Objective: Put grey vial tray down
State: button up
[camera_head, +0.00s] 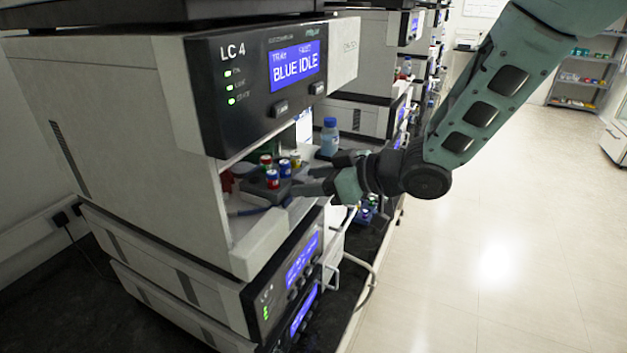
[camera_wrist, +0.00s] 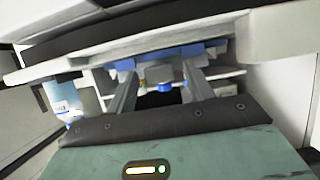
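The grey vial tray (camera_head: 262,194) is in the open bay of the LC 4 unit, near its front edge. Several vials with red and blue caps (camera_head: 272,178) stand upright in it. My gripper (camera_head: 312,182) reaches into the bay from the right, with its fingers at the tray's near end. In the wrist view the two fingers of my gripper (camera_wrist: 162,88) are spread apart, with a blue cap (camera_wrist: 165,88) and a dark shape between them. Whether the fingers press on the tray, and whether the tray rests on the bay floor, I cannot tell.
The LC 4 display (camera_head: 296,65) reads "BLUE IDLE" above the bay. A bottle with a blue cap (camera_head: 329,138) stands just behind my gripper. More instruments line the bench behind. The bay's housing is close around my gripper. The floor (camera_head: 490,230) at right is clear.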

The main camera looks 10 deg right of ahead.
jog(key=shift+r, duration=0.1)
jog(key=shift+d+r, duration=0.1)
jog(key=shift+d, duration=0.1)
jog(key=b+v, duration=0.1)
jog(key=v, duration=1.1)
jog(key=s+f+m+g+h, duration=0.1)
jog(key=s+f+g+h, duration=0.1)
jog(key=s, duration=0.5)
jog(key=s+a+f+m+g+h, duration=0.1)
jog(key=s+f+g+h, duration=0.1)
jog(key=s+h, duration=0.3)
jog(key=s+a+f+m+g+h, duration=0.1)
jog(key=s+f+g+h, duration=0.2)
jog(key=s, duration=0.7)
jog(key=shift+s+a+m+h, duration=0.2)
jog(key=shift+s+m+h, duration=0.1)
jog(key=shift+s+h, duration=0.1)
jog(key=shift+w, duration=0.1)
